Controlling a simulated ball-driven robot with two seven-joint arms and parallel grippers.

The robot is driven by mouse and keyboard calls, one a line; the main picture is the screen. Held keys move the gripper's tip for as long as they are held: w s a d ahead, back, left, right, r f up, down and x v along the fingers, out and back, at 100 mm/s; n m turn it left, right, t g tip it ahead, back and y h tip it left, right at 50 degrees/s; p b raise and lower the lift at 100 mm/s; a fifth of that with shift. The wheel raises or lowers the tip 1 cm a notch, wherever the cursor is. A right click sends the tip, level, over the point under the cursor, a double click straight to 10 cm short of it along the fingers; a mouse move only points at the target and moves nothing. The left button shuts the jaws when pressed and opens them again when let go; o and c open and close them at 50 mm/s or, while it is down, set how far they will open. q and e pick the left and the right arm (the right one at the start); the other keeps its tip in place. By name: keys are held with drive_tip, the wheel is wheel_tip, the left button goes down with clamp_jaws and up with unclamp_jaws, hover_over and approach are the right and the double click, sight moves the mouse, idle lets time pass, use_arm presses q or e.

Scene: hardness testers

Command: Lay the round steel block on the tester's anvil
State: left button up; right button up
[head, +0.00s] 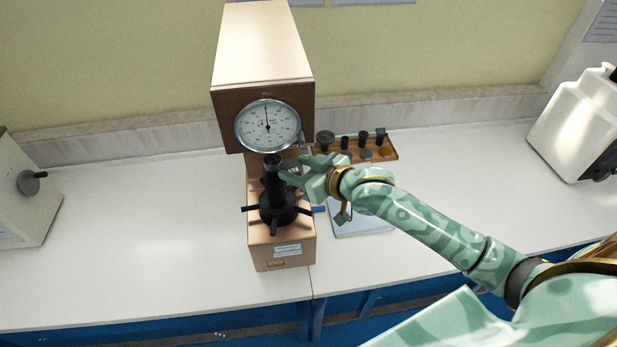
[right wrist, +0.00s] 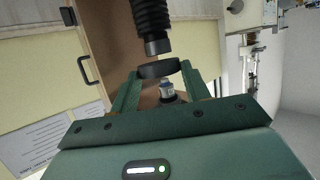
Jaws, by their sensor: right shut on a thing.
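The copper-coloured tester (head: 262,45) stands at the centre of the bench, with a round dial on its front. Its black screw column (head: 274,190) rises below the dial, with the anvil (head: 272,160) at its top; the column also shows in the right wrist view (right wrist: 151,14). My right gripper (head: 297,168) reaches in from the right, shut on the dark round steel block (right wrist: 158,68). In the wrist view the block lies between the column's end and a small silver-blue tip (right wrist: 167,91). I cannot tell whether it touches the anvil. My left gripper is out of view.
A wooden tray (head: 391,144) with several dark parts lies right of the tester. A pale flat plate (head: 365,226) lies under my right arm. Other machines stand at far left (head: 25,205) and far right (head: 575,125). The bench left of the tester is clear.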

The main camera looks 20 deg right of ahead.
sight(286, 162)
drive_tip(key=w, duration=0.1)
drive_tip(key=w+a, duration=0.1)
drive_tip(key=w+p, duration=0.1)
drive_tip(key=shift+w+a, duration=0.3)
drive_tip(key=shift+w, duration=0.1)
drive_tip(key=shift+r+x, duration=0.2)
drive_tip(key=shift+x, duration=0.8)
drive_tip(key=shift+w, duration=0.1)
drive_tip(key=shift+r+p, duration=0.1)
drive_tip(key=shift+p, duration=0.35)
drive_tip(key=shift+f+p, duration=0.2)
drive_tip(key=shift+p, duration=0.1)
